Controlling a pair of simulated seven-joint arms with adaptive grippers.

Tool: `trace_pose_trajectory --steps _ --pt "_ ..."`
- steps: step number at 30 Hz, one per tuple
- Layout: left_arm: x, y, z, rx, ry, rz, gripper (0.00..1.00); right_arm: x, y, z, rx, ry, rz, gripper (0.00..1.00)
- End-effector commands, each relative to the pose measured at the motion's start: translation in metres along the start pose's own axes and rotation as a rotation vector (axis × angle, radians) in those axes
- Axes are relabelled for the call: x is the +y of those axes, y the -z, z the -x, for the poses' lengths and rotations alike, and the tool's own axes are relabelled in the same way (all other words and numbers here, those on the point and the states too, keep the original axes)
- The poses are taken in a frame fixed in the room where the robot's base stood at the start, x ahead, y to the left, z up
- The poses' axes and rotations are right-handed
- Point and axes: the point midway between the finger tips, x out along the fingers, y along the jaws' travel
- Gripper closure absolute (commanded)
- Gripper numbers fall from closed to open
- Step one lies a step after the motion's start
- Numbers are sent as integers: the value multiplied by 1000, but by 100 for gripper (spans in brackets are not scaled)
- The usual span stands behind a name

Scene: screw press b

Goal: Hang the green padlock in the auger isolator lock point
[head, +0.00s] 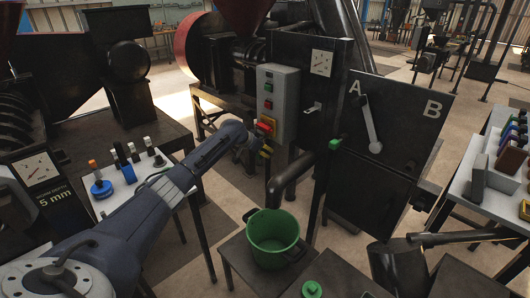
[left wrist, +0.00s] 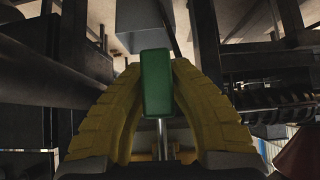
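My left gripper (head: 265,146) is in front of the grey control box, just below its red and yellow isolator switch (head: 267,125). In the left wrist view its yellow ridged fingers (left wrist: 157,75) are closed against both sides of the green padlock (left wrist: 156,82). A thin silver bar, apparently the shackle, runs from the padlock's lower end toward the palm. In the head view I cannot make out the padlock in the gripper. The lock point is too small or hidden to tell, and contact with the switch cannot be told. My right gripper is not in view.
The control box (head: 281,88) stands beside the dark press. A black panel (head: 400,120) marked A and B carries a grey lever. A green bucket (head: 273,240) stands below on a dark stand. Small tables with coloured items stand left (head: 130,190) and right (head: 478,187).

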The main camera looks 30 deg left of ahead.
Motion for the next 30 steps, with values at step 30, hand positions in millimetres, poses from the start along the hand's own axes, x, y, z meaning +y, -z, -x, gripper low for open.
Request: trace_pose_trajectory --steps 30 --pt "-1 -1 66 -1 2 -4 55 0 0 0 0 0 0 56"
